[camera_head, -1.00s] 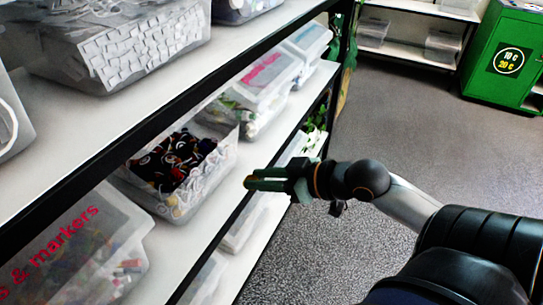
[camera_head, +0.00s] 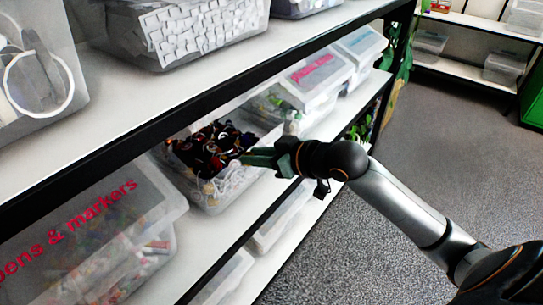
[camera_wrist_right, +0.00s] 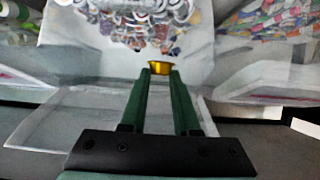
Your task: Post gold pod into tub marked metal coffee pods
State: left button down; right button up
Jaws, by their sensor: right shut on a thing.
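My right gripper (camera_head: 257,158) reaches in from the right over the front part of an open clear tub (camera_head: 222,196) on the middle shelf. It also shows in the right wrist view (camera_wrist_right: 160,72), with its green fingers shut on a small gold pod (camera_wrist_right: 160,67). The pod is at the fingertips, above or near the tub's near side. Dark and coloured pods (camera_head: 212,148) lie heaped inside the tub, and the heap also shows in the wrist view (camera_wrist_right: 150,20). No label on this tub can be read. My left gripper is not in view.
A lidded tub with pink lettering (camera_head: 312,80) stands behind, and a tub marked with "markers" (camera_head: 95,235) stands in front. The upper shelf's black edge (camera_head: 200,105) runs above the tub. Open grey floor (camera_head: 350,250) lies right of the shelves.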

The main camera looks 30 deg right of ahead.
jog(key=shift+w+a+f+p, duration=0.15)
jog(key=shift+w+a+p, duration=0.25)
jog(key=shift+w, duration=0.75)
jog(key=shift+w+a+f+p, duration=0.2)
jog(key=shift+w+a, duration=0.35)
jog(key=shift+w, duration=0.6)
jog(key=shift+w+a+f+p, duration=0.1)
jog(key=shift+w+a+p, duration=0.3)
jog(key=shift+w, duration=0.75)
jog(key=shift+a, duration=0.1)
jog(key=o, duration=1)
jog(key=v, duration=1.2)
jog(key=shift+s+r, duration=0.1)
jog(key=shift+s, duration=0.15)
